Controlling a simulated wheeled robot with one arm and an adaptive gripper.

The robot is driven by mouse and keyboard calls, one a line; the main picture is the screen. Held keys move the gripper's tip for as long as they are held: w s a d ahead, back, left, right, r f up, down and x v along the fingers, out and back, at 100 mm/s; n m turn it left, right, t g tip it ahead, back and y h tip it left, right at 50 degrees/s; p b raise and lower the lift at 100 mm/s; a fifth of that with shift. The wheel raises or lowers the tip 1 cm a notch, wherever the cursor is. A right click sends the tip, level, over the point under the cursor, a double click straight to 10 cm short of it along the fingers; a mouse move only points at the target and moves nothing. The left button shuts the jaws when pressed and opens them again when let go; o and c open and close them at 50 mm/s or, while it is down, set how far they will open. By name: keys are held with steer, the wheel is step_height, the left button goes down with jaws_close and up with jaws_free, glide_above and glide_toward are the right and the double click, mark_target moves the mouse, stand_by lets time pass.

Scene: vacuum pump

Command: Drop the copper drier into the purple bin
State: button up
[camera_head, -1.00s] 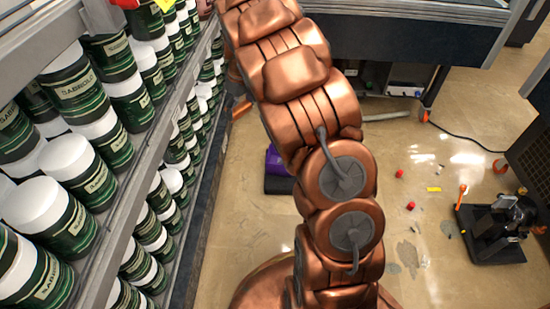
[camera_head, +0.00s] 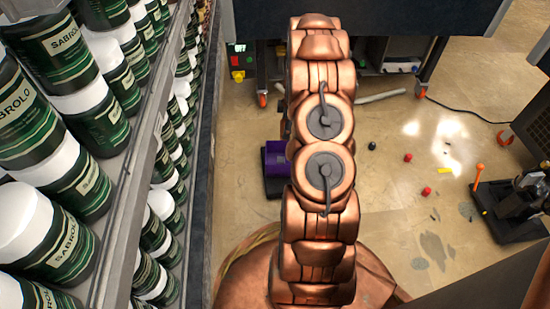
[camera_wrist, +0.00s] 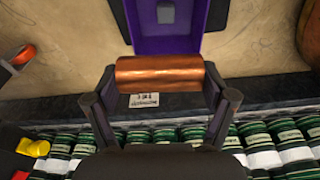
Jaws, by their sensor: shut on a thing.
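The copper drier (camera_wrist: 160,74) is a shiny copper cylinder lying crosswise in the wrist view. My gripper (camera_wrist: 160,88) is shut on it, with one dark finger at each end. Beyond the drier, the purple bin (camera_wrist: 196,44) shows at the top of the wrist view with its inside facing me and a small grey square in it. The drier overlaps the bin's near edge in this view; the height between them cannot be told. In the head view the purple bin (camera_head: 275,160) stands on the floor, partly hidden behind my arm. My gripper and the drier are hidden there.
A shelf (camera_head: 130,200) full of green and white tins runs along the left. A dark bench (camera_head: 400,30) stands at the back. A black device (camera_head: 515,210) and small red pieces (camera_head: 426,191) lie on the right floor. Floor between is mostly clear.

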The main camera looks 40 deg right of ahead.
steer(key=shift+d+f, duration=0.1)
steer(key=shift+f, duration=0.25)
steer(key=shift+w+f, duration=0.1)
steer(key=shift+f, duration=0.55)
steer(key=shift+f+b, duration=0.85)
steer(key=shift+f, duration=1.25)
steer(key=o, duration=1.2)
steer(key=shift+c, duration=0.2)
steer(key=shift+r, duration=0.15)
step_height(320, 180, up, 12)
steer(key=s+d, duration=0.1)
steer(key=shift+s+f, duration=0.2)
